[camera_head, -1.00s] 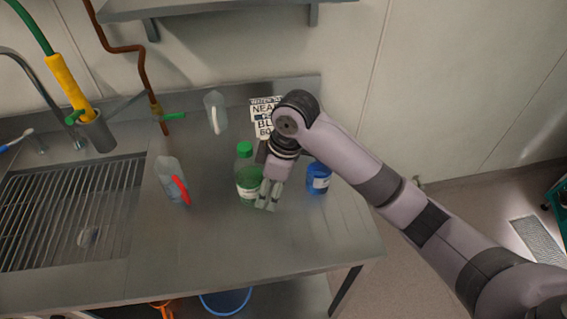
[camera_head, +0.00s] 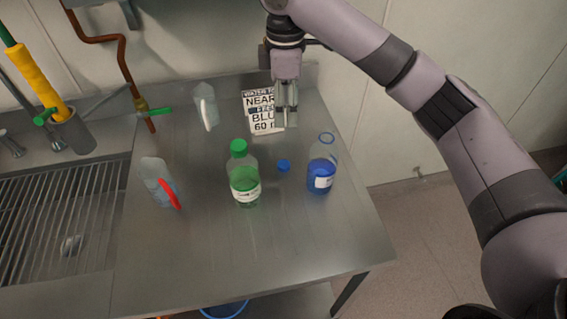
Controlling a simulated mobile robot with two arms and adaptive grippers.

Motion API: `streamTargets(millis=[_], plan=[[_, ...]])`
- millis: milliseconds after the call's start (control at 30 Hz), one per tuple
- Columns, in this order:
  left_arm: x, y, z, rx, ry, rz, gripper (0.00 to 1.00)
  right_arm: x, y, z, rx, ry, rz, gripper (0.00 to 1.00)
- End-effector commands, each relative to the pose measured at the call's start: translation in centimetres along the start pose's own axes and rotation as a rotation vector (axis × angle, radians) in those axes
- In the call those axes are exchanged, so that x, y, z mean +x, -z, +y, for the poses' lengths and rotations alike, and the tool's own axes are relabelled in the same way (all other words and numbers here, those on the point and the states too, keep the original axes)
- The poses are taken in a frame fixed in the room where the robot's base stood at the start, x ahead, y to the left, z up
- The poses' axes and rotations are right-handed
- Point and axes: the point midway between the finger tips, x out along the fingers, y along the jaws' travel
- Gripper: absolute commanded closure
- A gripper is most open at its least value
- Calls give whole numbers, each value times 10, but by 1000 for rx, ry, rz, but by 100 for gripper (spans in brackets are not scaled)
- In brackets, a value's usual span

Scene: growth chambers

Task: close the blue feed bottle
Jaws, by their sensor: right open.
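The blue feed bottle (camera_head: 321,174) stands upright and uncapped at the right of the steel counter, with blue liquid inside and a white label. Its blue cap (camera_head: 283,166) lies on the counter just left of it, between it and the green bottle (camera_head: 244,178), which is upright with its green cap on. My right gripper (camera_head: 287,118) is open and empty, pointing down above the back of the counter, behind the blue cap and in front of part of the sign. My left gripper is not in view.
A printed sign (camera_head: 262,112) stands at the back. A clear jug with a red handle (camera_head: 160,183) stands at the left, and another pale jug (camera_head: 206,107) at the back. A sink with a grating (camera_head: 50,225) is at far left. The front counter is clear.

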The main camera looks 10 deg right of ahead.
Motion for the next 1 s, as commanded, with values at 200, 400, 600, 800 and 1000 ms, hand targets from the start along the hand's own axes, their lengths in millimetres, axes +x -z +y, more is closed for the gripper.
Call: streamTargets(millis=[200, 400, 600, 800, 1000], plan=[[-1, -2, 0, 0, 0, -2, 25, 4, 0, 0, 1, 1, -1, 50], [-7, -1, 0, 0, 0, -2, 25, 36, -1, -1, 1, 3, -2, 50], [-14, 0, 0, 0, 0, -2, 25, 80, 0, -1, 0, 4, -2, 50], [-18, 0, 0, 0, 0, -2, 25, 113, 0, 0, 1, 1, 0, 50], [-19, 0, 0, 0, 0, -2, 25, 123, 0, 0, 0, -1, 1, 50]])
